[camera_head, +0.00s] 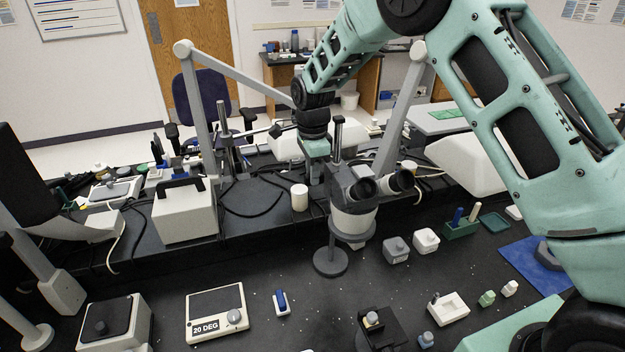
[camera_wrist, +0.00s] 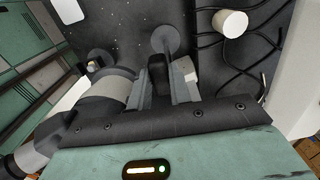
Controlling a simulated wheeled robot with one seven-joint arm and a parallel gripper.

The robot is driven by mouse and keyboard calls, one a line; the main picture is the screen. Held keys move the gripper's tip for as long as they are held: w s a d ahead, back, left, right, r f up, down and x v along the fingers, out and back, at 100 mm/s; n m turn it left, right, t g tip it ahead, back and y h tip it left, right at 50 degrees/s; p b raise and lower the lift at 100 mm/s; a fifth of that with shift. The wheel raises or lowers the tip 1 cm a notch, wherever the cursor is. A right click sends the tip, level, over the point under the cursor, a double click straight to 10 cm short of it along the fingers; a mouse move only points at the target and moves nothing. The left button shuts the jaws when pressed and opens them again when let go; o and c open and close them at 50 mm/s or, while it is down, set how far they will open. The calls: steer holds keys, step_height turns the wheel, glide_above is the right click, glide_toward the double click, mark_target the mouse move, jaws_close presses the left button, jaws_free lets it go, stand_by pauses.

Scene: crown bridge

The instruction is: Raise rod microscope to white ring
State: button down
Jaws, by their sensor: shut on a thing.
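The rod microscope (camera_head: 352,222) stands in the middle of the dark bench, with a pale body and dark twin eyepieces. Its upright rod (camera_head: 338,133) rises above the head, and its round grey base (camera_head: 330,262) rests on the bench. In the wrist view the microscope body (camera_wrist: 108,92) lies left of the fingers. My gripper (camera_wrist: 162,82) is shut on a dark part of the microscope's mount at the rod. In the head view my gripper (camera_head: 318,172) is behind and left of the microscope, its fingertips partly hidden. I cannot make out a separate white ring on the rod.
A white cylinder (camera_head: 299,197) stands left of the microscope. A white box with a black handle (camera_head: 184,215) is farther left. Small grey (camera_head: 396,250) and white (camera_head: 426,241) blocks sit to the right. Loose black cables lie behind. Bench around the round base is clear.

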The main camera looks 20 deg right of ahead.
steer(key=shift+w+r, duration=0.1)
steer(key=shift+r, duration=0.05)
steer(key=c, duration=1.3)
jaws_free()
step_height(320, 180, up, 17)
steer(key=b, duration=0.5)
steer(key=shift+r, duration=0.1)
